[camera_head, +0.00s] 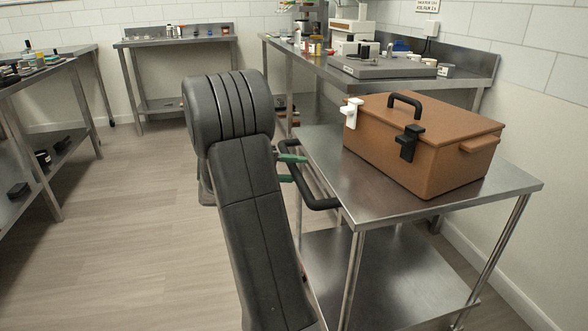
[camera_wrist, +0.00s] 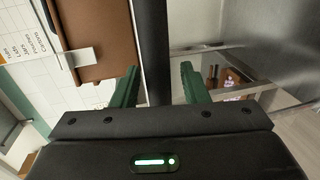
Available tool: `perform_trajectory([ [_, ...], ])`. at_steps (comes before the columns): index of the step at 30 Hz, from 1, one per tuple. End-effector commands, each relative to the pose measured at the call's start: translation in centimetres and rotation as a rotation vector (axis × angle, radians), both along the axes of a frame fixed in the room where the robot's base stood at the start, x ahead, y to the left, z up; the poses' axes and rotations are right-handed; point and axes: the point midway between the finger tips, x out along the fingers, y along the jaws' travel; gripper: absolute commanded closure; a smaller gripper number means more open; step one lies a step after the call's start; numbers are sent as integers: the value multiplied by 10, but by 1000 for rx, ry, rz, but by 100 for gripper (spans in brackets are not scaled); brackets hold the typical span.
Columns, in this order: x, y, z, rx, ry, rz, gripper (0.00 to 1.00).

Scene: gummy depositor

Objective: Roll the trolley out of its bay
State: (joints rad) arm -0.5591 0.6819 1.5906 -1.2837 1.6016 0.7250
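The steel trolley (camera_head: 455,205) stands at the right of the head view, with a lower shelf and a black bar handle (camera_head: 318,203) on its left side. A brown lidded box (camera_head: 425,160) with a black carry handle sits on its top. My gripper (camera_head: 298,168) is at the handle, its green fingers pointing toward the trolley. In the wrist view the black handle bar (camera_wrist: 153,40) passes between the two open fingers, with a gap visible on each side. My arm hides part of the trolley's left side, and the wheels are out of view.
A steel bench (camera_head: 470,68) with machines and jars stands behind the trolley, and a wall runs close along the right. A small table (camera_head: 178,41) stands at the back. Another bench (camera_head: 15,84) is at the left. The floor (camera_head: 130,200) between is clear.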

Motion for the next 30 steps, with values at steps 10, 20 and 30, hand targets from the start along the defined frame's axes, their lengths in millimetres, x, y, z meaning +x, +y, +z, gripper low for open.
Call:
perform_trajectory([
  [10,-1,3,2,0,-3,2,58],
  [20,-21,60,16,0,-1,7,58],
  [30,-42,118,26,-1,-1,4,58],
])
